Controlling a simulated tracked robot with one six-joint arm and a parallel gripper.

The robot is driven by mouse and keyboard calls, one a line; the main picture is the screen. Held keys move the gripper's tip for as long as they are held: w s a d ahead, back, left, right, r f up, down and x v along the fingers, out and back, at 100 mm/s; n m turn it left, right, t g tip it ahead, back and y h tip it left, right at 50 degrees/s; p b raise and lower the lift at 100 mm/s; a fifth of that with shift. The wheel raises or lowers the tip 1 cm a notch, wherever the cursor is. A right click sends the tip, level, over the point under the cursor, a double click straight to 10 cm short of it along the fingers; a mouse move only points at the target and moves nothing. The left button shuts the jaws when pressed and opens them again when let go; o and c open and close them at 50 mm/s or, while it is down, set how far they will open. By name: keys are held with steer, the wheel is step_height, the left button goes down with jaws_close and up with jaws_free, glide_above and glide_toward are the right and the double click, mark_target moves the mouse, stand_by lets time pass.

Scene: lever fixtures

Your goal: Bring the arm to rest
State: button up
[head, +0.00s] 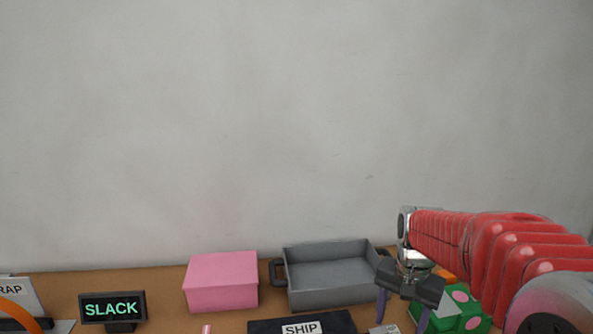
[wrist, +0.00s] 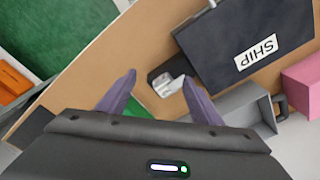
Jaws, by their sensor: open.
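My arm (head: 490,245), with red ribbed sleeves, reaches in from the right in the head view. My gripper (head: 403,312) points down over the right part of the bench, in front of the grey tray. Its two purple fingers are spread apart. In the wrist view my gripper (wrist: 158,80) is open, with nothing held. A small silver piece on a dark base (wrist: 168,84) shows beyond and partly between the fingertips. I cannot tell how far below them it is. Its pale top (head: 383,329) shows at the bottom edge of the head view.
A grey tray (head: 300,275) with dark handles and a pink box (head: 221,282) stand towards the wall. A dark SHIP panel (head: 262,326), a SLACK display (head: 112,308) and a green spotted box (head: 447,322) are nearby. An orange item (wrist: 12,82) lies at the wrist view's left.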

steer(key=s+a+r+n+t, duration=0.2)
steer(key=s+a+r+n, duration=0.1)
steer(key=s, duration=0.6)
steer(key=s+a+r+n+t, duration=0.2)
steer(key=s+a+r+n, duration=0.1)
steer(key=s, duration=0.7)
steer(key=shift+a+r+n+t, duration=0.2)
steer(key=shift+a+n+t, duration=0.2)
steer(key=shift+a+n, duration=0.1)
steer(key=shift+c, duration=0.3)
